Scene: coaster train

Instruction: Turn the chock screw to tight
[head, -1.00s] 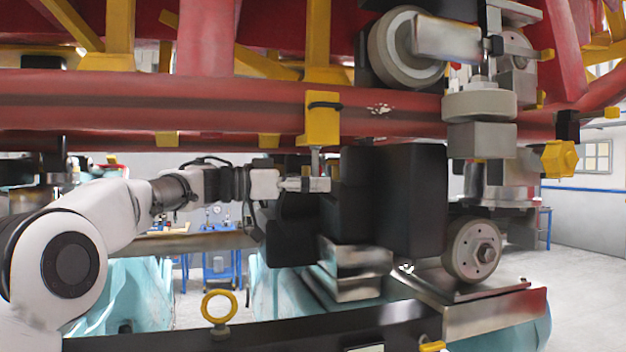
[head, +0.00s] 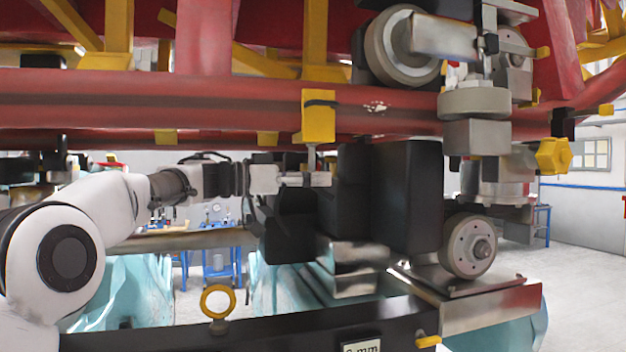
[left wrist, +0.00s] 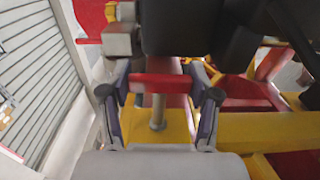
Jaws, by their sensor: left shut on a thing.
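The chock screw shows in the head view as a thin grey rod (head: 312,158) hanging below a yellow clamp block (head: 318,116) on the red rail. My left gripper (head: 318,179) reaches in level from the left at the screw's lower end. In the left wrist view, my left gripper (left wrist: 160,90) is shut on the screw's red crossbar (left wrist: 165,83), with a finger at each side. The grey rod also shows there (left wrist: 157,112), running to the yellow block (left wrist: 178,128). The screw's tightness cannot be told. My right gripper is not in view.
Black blocks (head: 410,200) stand close to the right of the gripper. The red rail (head: 220,100) runs just above the arm. A wheel (head: 468,246) and metal plates are at the lower right. A black beam (head: 290,322) with a yellow ring (head: 218,302) crosses below.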

